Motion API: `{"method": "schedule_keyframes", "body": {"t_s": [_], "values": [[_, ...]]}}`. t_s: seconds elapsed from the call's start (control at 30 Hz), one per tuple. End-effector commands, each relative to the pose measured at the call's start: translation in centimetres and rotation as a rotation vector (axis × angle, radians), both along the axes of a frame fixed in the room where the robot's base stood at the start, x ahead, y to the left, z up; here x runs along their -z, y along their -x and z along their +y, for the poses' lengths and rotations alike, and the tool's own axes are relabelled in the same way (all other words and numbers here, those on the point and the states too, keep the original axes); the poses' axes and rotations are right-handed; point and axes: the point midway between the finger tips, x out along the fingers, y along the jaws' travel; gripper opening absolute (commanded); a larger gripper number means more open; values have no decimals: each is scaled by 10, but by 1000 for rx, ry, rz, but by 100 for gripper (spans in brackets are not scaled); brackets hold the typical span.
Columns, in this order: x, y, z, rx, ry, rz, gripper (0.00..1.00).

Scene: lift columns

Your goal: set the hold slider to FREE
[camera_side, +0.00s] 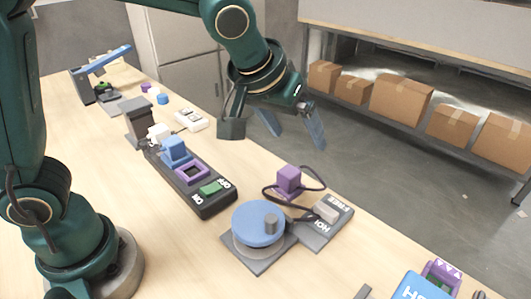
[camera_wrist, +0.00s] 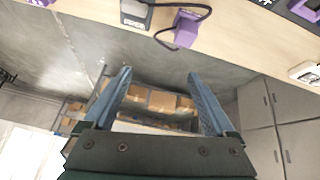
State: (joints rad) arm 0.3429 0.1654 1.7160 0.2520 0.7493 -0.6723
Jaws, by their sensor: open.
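The hold slider is a grey box (camera_side: 318,234) at the table's far edge in the side view. FREE is lettered at its upper right end and a partly covered HOLD label at its lower left. Its pale knob (camera_side: 327,211) sits between the labels, and I cannot tell its exact setting. A grey box end with small lettering, apparently the same slider, shows at the top of the wrist view (camera_wrist: 134,16). My gripper (camera_side: 292,126) is open and empty, above and beyond the table edge, apart from the slider. Its two blue fingers also show in the wrist view (camera_wrist: 159,74).
A purple block (camera_side: 289,178) with a dark looping cable stands beside the slider. A blue turntable (camera_side: 258,222) with a grey peg is close on its left. A black switch panel (camera_side: 205,199) lies further left. Shelves with cardboard boxes (camera_side: 400,98) stand beyond the floor.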

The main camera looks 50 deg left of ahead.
Motion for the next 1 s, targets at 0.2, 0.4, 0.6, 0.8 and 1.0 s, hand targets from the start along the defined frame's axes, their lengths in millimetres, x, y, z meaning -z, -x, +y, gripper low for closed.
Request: {"method": "schedule_keyframes", "body": {"t_s": [0.2, 0.4, 0.6, 0.8, 1.0], "values": [[57, -12, -49, 102, -53, 85, 90], [91, -1, -66, 159, -91, 154, 90], [109, -5, -68, 167, -95, 162, 90], [130, -14, -68, 167, -93, 160, 90], [139, -18, -68, 167, -93, 158, 90]]}}
